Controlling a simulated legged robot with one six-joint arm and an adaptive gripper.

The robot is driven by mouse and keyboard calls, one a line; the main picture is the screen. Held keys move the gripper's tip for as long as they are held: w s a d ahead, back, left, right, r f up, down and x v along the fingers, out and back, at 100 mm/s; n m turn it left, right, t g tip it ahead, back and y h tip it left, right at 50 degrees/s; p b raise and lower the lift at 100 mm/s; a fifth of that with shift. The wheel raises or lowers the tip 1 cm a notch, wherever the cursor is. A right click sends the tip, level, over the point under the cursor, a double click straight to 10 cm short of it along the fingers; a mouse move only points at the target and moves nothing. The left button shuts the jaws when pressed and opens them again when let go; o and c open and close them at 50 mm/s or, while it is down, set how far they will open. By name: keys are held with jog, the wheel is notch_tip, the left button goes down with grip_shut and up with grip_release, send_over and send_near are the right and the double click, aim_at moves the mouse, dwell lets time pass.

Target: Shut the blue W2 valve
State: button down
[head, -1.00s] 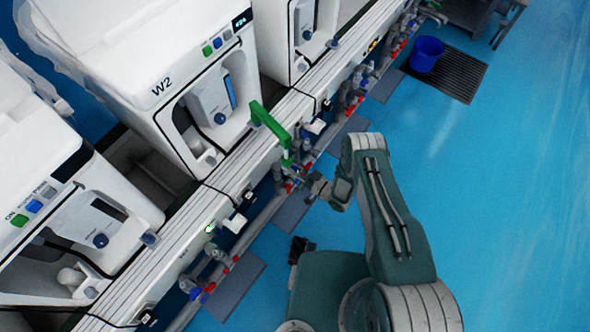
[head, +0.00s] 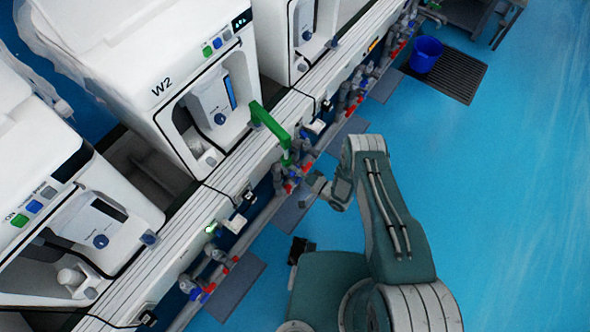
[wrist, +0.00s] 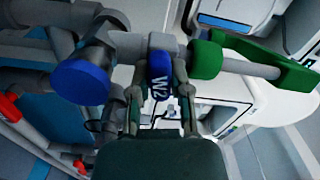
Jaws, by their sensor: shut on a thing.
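The blue W2 valve handle (wrist: 160,66) shows in the middle of the wrist view, with the white W2 label on it. My gripper (wrist: 159,92) has one finger on each side of this handle and is shut on it. The handle points from the grey pipe toward my palm. In the head view my gripper (head: 308,176) is at the pipe row in front of the white machine marked W2 (head: 165,90). The valve handle is too small and covered to make out there.
A green bar (head: 269,122) reaches from the W2 machine to the pipes; its green end (wrist: 205,60) is close to my right finger in the wrist view. A larger round blue part (wrist: 80,82) is at left.

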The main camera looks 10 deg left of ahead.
jog(key=shift+w+d+f+m, duration=0.1)
jog(key=shift+m, duration=0.55)
jog(key=shift+w+f+m, duration=0.1)
jog(key=shift+m, duration=0.55)
jog(key=c, duration=0.6)
grip_release()
jog(key=shift+o, duration=0.2)
jog(key=shift+s, duration=0.1)
